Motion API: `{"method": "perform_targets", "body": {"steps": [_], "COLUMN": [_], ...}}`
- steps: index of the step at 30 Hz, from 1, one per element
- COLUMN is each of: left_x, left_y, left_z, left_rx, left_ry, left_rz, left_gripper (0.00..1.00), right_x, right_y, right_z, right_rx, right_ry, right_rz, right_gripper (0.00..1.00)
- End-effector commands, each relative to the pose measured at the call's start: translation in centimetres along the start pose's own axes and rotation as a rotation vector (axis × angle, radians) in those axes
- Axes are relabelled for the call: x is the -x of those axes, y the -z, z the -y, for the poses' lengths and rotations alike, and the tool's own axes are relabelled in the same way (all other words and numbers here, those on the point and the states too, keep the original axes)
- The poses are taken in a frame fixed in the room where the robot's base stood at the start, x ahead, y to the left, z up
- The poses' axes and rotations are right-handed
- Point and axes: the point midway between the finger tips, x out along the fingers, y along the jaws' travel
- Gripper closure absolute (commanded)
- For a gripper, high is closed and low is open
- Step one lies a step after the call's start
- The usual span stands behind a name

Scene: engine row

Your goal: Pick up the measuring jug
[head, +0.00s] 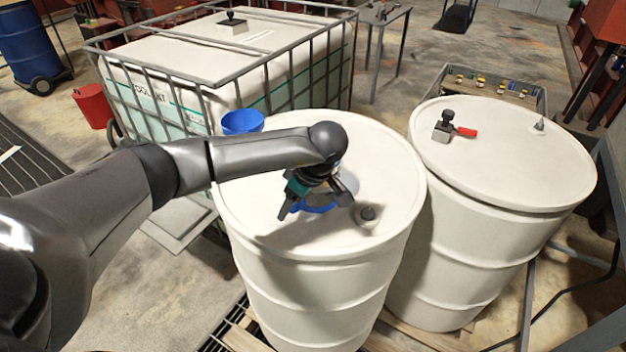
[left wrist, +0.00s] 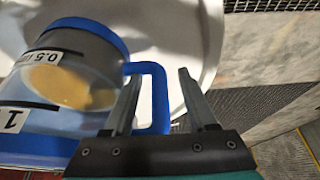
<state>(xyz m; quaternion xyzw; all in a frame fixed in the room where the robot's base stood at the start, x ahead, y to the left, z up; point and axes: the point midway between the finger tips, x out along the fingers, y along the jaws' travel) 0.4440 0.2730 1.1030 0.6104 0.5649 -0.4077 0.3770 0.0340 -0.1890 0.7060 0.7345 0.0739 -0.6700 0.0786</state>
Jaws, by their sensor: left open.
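The measuring jug (left wrist: 70,85) is a clear jug with blue trim, dark marking bands and some amber contents. In the left wrist view it fills the left side, with its blue handle (left wrist: 160,92) toward the fingers. In the head view only a blue part of it (head: 317,209) shows beneath my left gripper (head: 313,203), on the near white drum's lid; the rest is hidden. My left gripper (left wrist: 158,97) is open, and the handle appears between its two fingers. I cannot tell whether either finger touches it. My right gripper is not in view.
The near white drum (head: 320,285) has a dark cap (head: 367,213) right of the gripper. A caged tank (head: 220,65) and a blue container (head: 242,122) are behind.

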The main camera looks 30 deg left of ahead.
Motion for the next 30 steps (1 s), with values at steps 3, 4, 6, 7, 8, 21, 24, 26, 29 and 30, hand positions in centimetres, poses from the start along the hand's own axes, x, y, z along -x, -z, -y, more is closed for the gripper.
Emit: {"method": "perform_targets", "body": {"steps": [3,4,6,7,8,21,24,26,29,30], "left_x": [-0.02,-0.02,-0.01,0.0,0.0,0.04,0.04,0.04,0.05,0.05], "left_y": [-0.04,-0.05,-0.05,-0.05,-0.05,-0.05,-0.05,-0.04,-0.04,-0.04], "left_z": [-0.01,-0.01,-0.01,-0.01,-0.01,-0.02,-0.01,-0.02,-0.02,-0.02], "left_rx": [-0.001,-0.001,-0.001,-0.001,-0.001,0.0,0.0,0.0,0.0,0.0], "left_ry": [-0.001,-0.001,-0.001,-0.001,-0.001,-0.001,-0.001,-0.001,-0.001,-0.001], "left_rz": [0.0,0.0,0.0,0.0,0.001,0.001,0.001,0.001,0.001,0.001], "left_gripper": [0.43,0.43,0.47,0.51,0.54,1.0,1.0,1.0,1.0,1.0], "right_x": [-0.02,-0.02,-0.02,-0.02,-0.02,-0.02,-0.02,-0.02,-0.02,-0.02], "right_y": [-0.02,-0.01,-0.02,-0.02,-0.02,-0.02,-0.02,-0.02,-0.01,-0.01], "right_z": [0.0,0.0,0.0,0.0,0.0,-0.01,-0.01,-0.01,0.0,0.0], "right_rx": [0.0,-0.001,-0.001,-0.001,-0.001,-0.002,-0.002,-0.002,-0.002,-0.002], "right_ry": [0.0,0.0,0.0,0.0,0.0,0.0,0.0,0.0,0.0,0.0], "right_rz": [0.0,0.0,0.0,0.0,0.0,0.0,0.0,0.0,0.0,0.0], "right_gripper": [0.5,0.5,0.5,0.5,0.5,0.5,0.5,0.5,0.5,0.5]}}
